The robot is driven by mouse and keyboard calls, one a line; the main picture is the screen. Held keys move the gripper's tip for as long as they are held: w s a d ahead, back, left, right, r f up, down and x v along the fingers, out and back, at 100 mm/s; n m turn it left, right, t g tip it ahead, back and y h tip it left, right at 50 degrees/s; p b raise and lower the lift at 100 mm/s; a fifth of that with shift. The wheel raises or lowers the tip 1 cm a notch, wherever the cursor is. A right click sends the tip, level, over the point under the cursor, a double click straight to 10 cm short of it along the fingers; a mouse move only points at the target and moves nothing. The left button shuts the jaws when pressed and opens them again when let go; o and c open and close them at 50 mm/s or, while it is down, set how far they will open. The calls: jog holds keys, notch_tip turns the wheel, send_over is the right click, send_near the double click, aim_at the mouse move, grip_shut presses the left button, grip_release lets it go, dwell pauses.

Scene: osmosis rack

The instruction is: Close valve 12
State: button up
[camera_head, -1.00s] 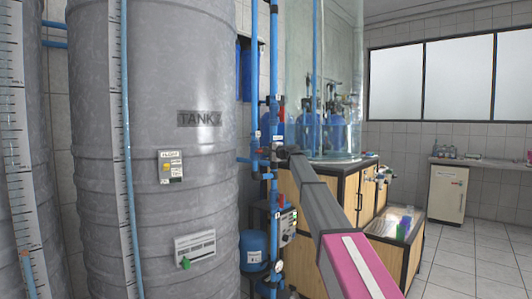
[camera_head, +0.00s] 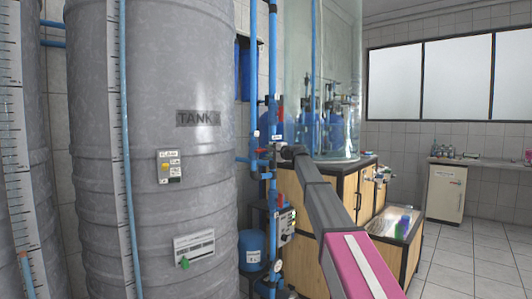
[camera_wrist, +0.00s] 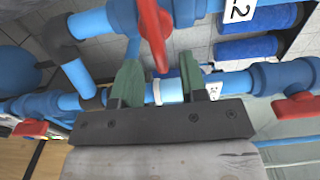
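In the wrist view a red valve handle (camera_wrist: 155,32) stands on a blue pipe at the top middle. A white label ending in "2" (camera_wrist: 239,10) is beside it, its left part cut off, so I cannot read the full number. My gripper (camera_wrist: 160,68) is open, with two green fingers spread apart. The handle's lower end shows between the fingertips; I cannot tell whether they touch it. A blue pipe passes behind the fingers. In the head view my gripper (camera_head: 286,151) is at the blue vertical pipes, its fingers too small to make out.
Other red handles sit at left (camera_wrist: 30,128) and right (camera_wrist: 297,105) in the wrist view. A large grey tank (camera_head: 150,120) stands left of the pipes. A wooden cabinet (camera_head: 345,195) stands right, close to my arm. The tiled floor (camera_head: 460,260) is clear at far right.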

jog(key=v, duration=0.7)
jog(key=shift+s+d, duration=0.15)
jog(key=shift+d, duration=0.05)
